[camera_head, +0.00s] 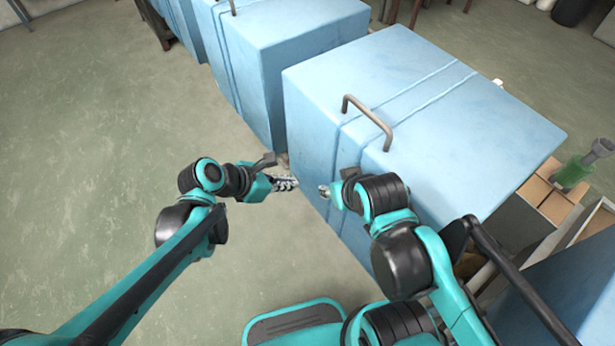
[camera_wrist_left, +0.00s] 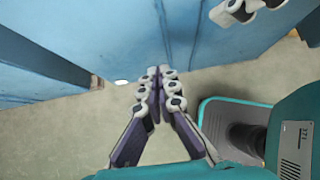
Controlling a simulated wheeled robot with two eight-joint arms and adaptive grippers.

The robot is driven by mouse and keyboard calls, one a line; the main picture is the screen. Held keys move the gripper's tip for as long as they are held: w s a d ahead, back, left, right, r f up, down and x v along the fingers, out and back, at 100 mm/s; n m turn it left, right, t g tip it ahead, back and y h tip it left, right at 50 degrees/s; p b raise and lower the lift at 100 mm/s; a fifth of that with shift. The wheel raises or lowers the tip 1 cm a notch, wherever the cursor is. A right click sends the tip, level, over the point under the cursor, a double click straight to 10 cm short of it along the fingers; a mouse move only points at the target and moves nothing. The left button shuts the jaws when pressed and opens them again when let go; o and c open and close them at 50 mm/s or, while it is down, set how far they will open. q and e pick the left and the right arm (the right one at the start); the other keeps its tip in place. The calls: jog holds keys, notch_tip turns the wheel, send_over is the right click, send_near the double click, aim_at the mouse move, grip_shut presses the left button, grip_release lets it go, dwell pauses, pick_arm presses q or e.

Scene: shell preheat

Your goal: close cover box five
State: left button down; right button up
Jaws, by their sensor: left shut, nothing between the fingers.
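A large light-blue box (camera_head: 450,150) with a grey bar handle (camera_head: 367,120) stands right in front of me in the head view; its blue side (camera_wrist_left: 215,40) fills the top of the left wrist view. I see no number on it. My left gripper (camera_head: 290,183) is beside its left side, low down; in the left wrist view its fingers (camera_wrist_left: 157,72) meet at the tips, shut and empty. My right gripper (camera_head: 324,190) is near the same side, mostly hidden behind its own wrist; part of its fingers (camera_wrist_left: 238,12) shows in the left wrist view.
A second blue box (camera_head: 290,60) stands to the left and behind, with a narrow gap between the two. Open cardboard boxes (camera_head: 540,195) and a green bottle-like item (camera_head: 578,172) are at the right. The floor (camera_head: 90,150) at the left is clear.

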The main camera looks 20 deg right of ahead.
aim_at(330, 178)
pick_arm(q)
jog(key=b+x, duration=0.1)
jog(key=x, duration=0.3)
jog(key=d+r+b+x, duration=0.1)
jog(key=b+x, duration=0.1)
jog(key=x, duration=0.2)
jog(key=d+r+b+x, duration=0.1)
jog(key=x, duration=0.3)
jog(key=shift+w+f, duration=0.15)
jog(key=shift+w, duration=0.1)
jog(key=shift+d+b, duration=0.1)
jog(key=shift+b, duration=0.2)
pick_arm(e)
notch_tip(330, 178, down, 5)
jog(key=shift+s+r, duration=0.15)
jog(key=shift+r, duration=0.05)
pick_arm(q)
jog(key=shift+d, duration=0.1)
